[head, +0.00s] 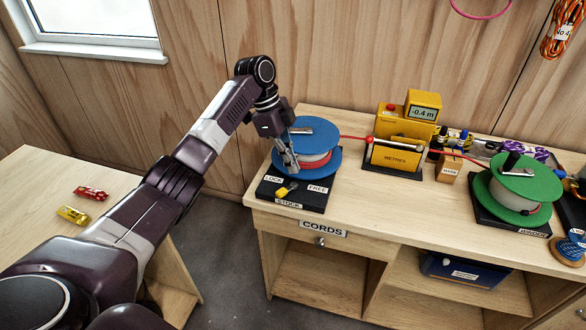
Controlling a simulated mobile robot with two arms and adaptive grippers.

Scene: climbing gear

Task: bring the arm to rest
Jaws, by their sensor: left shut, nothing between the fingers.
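My left arm reaches in from the lower left across the gap between two wooden tables. My left gripper (289,160) points down at the near left side of the blue spool (310,165) on its black stock base. Its fingers are shut and hold nothing. It overlaps the spool's edge in the picture; I cannot tell whether it touches. A small yellow lever (283,191) lies on the base between the LOCK and FREE labels, just below the fingertips. My right gripper is not in view.
The wooden bench (350,205) also bears a yellow metres counter (398,152), a small wooden block (449,168) and a green spool (517,180). A red cord runs from the blue spool to the counter. Red (91,193) and yellow (72,215) small items lie on the left table.

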